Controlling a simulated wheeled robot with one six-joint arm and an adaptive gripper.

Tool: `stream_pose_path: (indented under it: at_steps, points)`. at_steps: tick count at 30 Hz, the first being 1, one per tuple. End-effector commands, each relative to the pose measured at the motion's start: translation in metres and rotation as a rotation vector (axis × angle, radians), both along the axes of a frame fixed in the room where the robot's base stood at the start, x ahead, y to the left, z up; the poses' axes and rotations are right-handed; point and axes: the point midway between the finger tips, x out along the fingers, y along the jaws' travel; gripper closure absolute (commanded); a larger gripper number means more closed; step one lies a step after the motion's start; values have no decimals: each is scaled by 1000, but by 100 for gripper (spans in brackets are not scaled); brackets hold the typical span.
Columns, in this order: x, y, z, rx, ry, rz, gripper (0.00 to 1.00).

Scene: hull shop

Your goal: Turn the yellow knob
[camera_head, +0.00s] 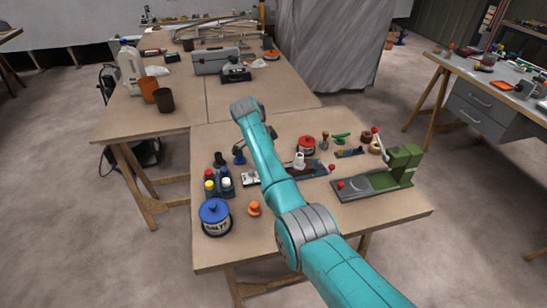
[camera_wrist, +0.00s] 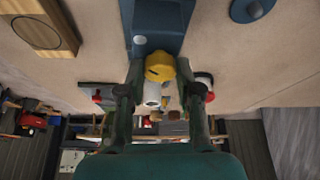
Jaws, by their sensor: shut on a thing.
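The yellow knob (camera_wrist: 159,67) shows in the wrist view, at the near end of a dark blue block (camera_wrist: 158,22) with a small pale round part on top. My gripper (camera_wrist: 160,72) has one finger on each side of the knob and is shut on it. The knob's lower side and its join to the block are partly hidden. In the head view my teal arm crosses the front table; my gripper and the knob are hidden there.
A green press (camera_head: 402,162) stands at the table's right. A blue-lidded tin (camera_head: 214,215), an orange knob (camera_head: 254,208) and several small bottles stand at the left. A red-topped tin (camera_head: 306,145) is behind my arm. The front right corner is clear.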

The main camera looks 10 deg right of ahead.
Motion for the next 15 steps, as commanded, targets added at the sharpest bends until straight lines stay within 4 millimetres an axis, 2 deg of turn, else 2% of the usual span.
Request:
stream_pose_path:
  at_steps: [6,15]
  points:
    - [1,0,0,1,2,-174,100]
    - [2,0,0,1,2,-307,100]
